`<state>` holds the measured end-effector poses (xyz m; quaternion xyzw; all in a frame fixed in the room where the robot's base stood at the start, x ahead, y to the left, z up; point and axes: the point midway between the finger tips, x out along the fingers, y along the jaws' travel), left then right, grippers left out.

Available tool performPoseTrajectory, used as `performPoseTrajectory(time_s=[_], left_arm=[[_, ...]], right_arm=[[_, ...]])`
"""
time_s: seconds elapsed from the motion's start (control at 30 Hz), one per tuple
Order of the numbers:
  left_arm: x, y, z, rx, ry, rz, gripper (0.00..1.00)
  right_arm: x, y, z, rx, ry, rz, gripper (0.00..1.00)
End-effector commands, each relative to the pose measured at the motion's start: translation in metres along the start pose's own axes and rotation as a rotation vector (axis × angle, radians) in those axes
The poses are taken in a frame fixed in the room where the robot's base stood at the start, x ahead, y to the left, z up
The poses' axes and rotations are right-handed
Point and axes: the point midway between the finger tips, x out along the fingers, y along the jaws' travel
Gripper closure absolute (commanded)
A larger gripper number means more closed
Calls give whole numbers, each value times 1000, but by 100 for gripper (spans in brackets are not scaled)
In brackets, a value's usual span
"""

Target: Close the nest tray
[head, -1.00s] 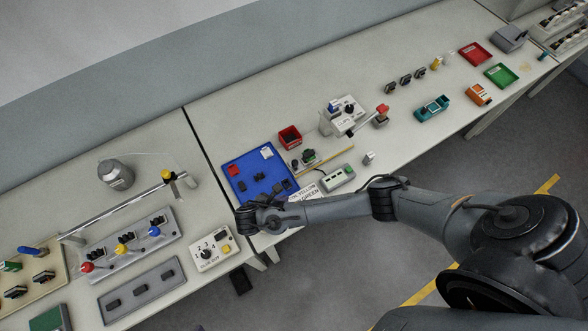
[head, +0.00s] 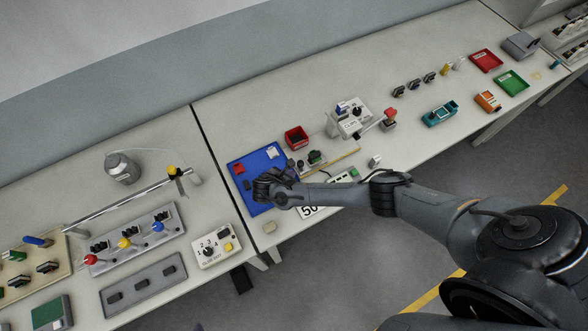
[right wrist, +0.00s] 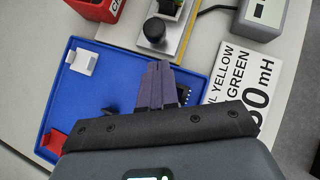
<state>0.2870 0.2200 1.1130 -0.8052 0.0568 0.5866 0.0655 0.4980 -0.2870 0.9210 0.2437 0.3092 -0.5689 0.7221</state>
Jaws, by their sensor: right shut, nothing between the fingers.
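The likely nest tray is a flat plate (head: 345,155) with a yellowish edge, in front of the white tester (head: 349,118). It carries a black knob and a green part; in the right wrist view the plate (right wrist: 147,43) is at the top, cut off by the frame. I cannot tell how far it is slid out. My right gripper (head: 262,187) is over the blue tray (head: 236,166), left of the plate. In the right wrist view its fingers (right wrist: 160,80) are together and empty, apart from the knob. My left gripper is not in view.
The blue tray (right wrist: 60,100) holds a white piece (right wrist: 84,61), a red piece (right wrist: 53,141) and black parts. A red bin (head: 296,137) stands behind. A grey meter (right wrist: 262,15) and a printed card (right wrist: 240,85) lie right of the tray. My right forearm crosses the table's front edge.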

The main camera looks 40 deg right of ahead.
Motion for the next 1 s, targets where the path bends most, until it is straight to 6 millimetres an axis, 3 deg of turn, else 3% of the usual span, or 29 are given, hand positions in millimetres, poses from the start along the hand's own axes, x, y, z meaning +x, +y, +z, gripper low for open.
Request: performPoseTrajectory(time_s=[0.2, 0.73, 1.0], left_arm=[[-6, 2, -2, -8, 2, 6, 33], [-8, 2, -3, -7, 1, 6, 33], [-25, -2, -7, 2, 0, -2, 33]], right_arm=[[14, -1, 15, 0, 0, -1, 100], [19, -2, 20, -1, 0, -2, 100], [50, -19, 55, -14, -5, 10, 100]])
